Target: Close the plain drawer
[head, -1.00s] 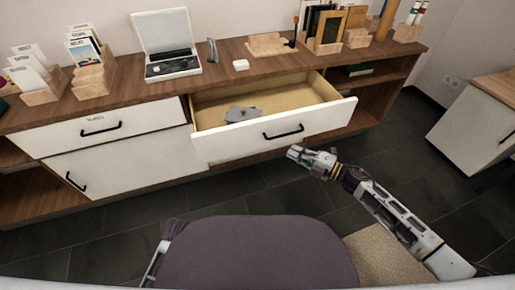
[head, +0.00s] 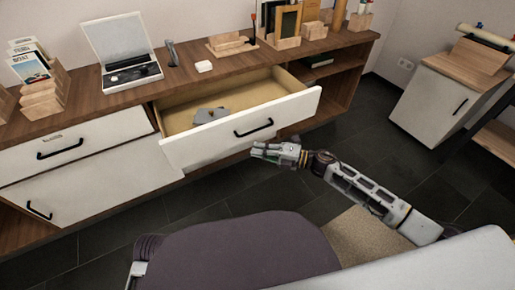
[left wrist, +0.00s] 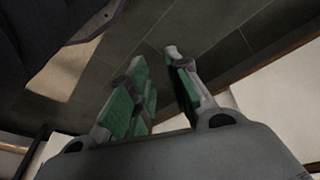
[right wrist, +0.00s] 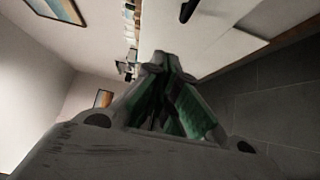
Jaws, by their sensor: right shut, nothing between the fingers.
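The plain drawer (head: 215,143) stands open at the right of the wooden cabinet, with a white front, a black handle (head: 254,128) and no label that I can see. A grey object (head: 209,115) lies inside it. My right gripper (head: 258,150) is shut and empty, just below the handle near the front's lower edge; I cannot tell whether it touches. In the right wrist view its fingertips (right wrist: 167,62) meet before the white front. My left gripper (left wrist: 160,75) shows only in the left wrist view, open and empty above the dark floor.
A shut drawer with a small label (head: 75,146) is at the left, above a white door (head: 90,185). The cabinet top holds an open case (head: 125,60), card holders and wooden racks. A separate white cabinet (head: 432,103) stands at the right. Dark tiled floor lies between.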

